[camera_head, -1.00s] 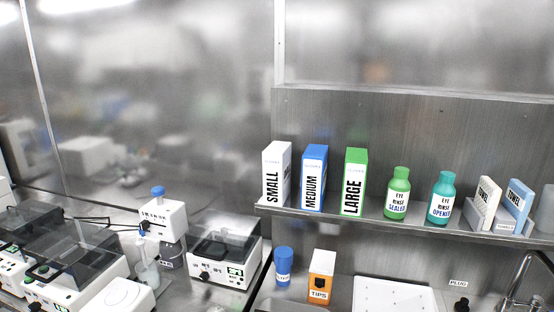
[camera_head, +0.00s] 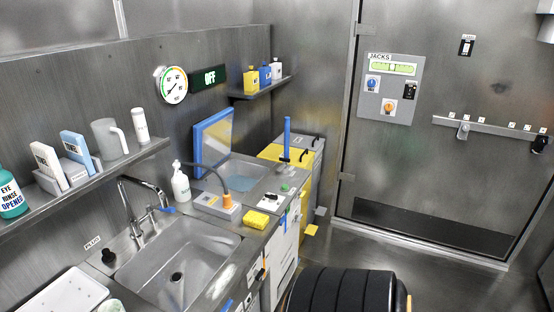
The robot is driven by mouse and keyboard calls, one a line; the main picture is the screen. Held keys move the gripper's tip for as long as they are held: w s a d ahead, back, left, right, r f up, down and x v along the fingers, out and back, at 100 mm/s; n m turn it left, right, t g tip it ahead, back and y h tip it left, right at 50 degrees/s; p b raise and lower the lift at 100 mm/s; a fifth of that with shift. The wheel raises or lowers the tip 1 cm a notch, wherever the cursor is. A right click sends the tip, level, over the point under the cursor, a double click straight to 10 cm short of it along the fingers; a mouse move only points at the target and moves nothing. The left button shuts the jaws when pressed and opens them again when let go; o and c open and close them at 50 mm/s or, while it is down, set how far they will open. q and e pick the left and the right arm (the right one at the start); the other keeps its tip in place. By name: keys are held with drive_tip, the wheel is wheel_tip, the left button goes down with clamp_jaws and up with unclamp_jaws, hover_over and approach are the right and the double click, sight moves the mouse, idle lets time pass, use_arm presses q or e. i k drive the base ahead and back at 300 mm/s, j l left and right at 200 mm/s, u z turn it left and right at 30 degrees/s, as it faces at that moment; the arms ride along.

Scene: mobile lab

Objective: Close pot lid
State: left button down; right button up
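I cannot make out a pot or a pot lid in the head view. Neither of my grippers is in view, so whether they are open or shut does not show.
A steel sink (camera_head: 184,262) with a tap (camera_head: 143,208) is at the left. A yellow sponge (camera_head: 256,220) and a white pump bottle (camera_head: 181,185) are on the counter. A black ribbed cylinder (camera_head: 345,290) stands at bottom centre. Open floor (camera_head: 385,258) leads to a closed door (camera_head: 440,120).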

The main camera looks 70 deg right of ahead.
sight(212, 135)
drive_tip(key=z, duration=1.95)
drive_tip(key=i+l+u, duration=0.1)
drive_tip(key=i+l, duration=1.35)
